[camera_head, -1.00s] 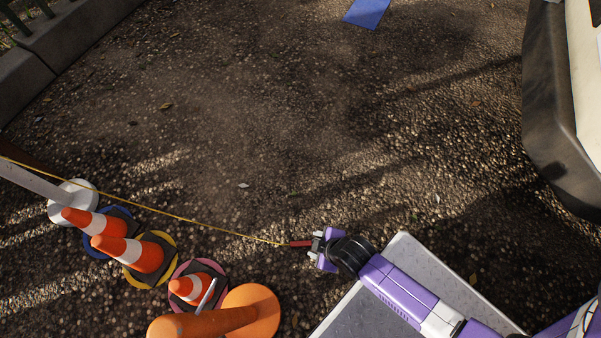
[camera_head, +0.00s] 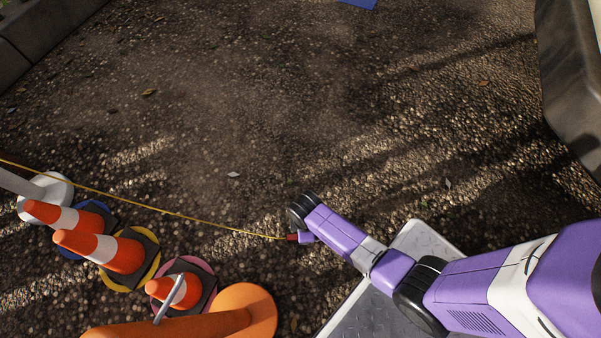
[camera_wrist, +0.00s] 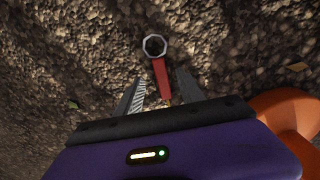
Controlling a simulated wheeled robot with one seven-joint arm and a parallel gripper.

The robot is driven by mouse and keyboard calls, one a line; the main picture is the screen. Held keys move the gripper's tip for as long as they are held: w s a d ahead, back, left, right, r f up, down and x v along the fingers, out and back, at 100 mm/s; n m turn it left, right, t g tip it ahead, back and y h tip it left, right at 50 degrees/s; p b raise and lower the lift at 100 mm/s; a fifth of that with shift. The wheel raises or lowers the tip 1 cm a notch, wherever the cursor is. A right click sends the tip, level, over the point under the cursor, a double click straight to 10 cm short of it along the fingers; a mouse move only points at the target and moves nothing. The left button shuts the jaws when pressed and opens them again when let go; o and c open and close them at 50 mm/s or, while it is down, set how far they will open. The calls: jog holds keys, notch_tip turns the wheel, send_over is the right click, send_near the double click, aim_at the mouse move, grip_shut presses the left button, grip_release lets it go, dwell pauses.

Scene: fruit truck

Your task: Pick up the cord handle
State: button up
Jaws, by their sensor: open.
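The cord handle is a short red grip (camera_head: 292,237) at the end of a yellow cord (camera_head: 180,212), in the lower middle of the head view. In the wrist view the red handle (camera_wrist: 161,80) has a grey ring-shaped end (camera_wrist: 154,46) pointing away from my gripper. My gripper (camera_wrist: 162,77) is open, with one grey finger on each side of the handle's near part. In the head view my gripper (camera_head: 305,237) is mostly hidden under my wrist, right beside the handle.
Striped cones (camera_head: 100,250) on coloured round bases stand at the lower left, by an orange post base (camera_head: 255,308). A white post base (camera_head: 48,195) is at the cord's far end. A vehicle (camera_head: 570,85) stands at upper right. The middle gravel is clear.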

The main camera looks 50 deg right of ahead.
notch_tip(320, 180, down, 5)
jog(key=b, duration=0.3)
jog(key=shift+r, duration=0.15)
jog(key=shift+c, duration=0.4)
grip_shut()
